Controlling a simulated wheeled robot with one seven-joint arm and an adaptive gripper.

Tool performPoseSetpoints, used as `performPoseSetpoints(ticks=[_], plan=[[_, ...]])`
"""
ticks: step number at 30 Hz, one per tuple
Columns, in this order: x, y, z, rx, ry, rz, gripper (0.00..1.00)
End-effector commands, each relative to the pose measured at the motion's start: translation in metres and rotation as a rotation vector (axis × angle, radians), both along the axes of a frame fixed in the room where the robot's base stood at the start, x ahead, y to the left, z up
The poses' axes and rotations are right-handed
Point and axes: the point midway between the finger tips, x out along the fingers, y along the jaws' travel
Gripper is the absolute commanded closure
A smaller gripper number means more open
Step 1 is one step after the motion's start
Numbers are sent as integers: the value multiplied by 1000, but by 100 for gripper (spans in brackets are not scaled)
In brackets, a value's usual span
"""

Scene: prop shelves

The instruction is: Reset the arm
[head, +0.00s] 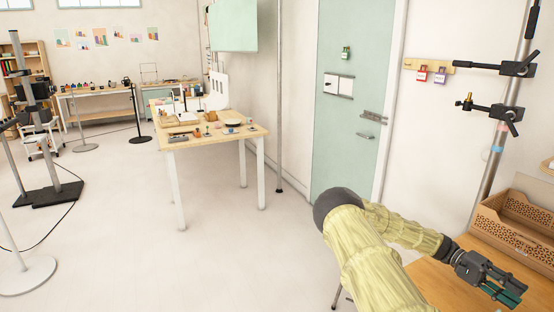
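My arm, in a pale yellow sleeve, reaches in from the bottom right of the head view and bends at a dark round joint. My gripper (507,287) is at the lower right, dark with teal on its fingers. It is over or beside a wooden table top (440,286); the gap between them cannot be judged. The fingers look close together, but I cannot tell whether they are open or shut. I see no object held in them.
A brown crate (516,225) with patterned holes stands close behind my gripper. A metal pole (497,158) with black clamps (492,112) rises near it. A table (183,143) with small items stands mid-room. A green door (345,133) is behind my arm. Open floor (240,265) lies left.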

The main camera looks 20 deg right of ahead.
Motion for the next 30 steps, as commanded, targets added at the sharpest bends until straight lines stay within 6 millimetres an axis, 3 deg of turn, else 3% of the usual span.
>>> performPoseSetpoints(ticks=[5, 12, 22, 24, 30], plan=[[-9, 27, 11, 12, -14, -55, 70], [-36, 97, 12, 98, -63, -142, 70], [-68, 178, 17, 197, -102, -220, 70], [-75, 189, 6, 234, -120, -203, 70], [-87, 196, -35, 327, -176, -113, 70]])
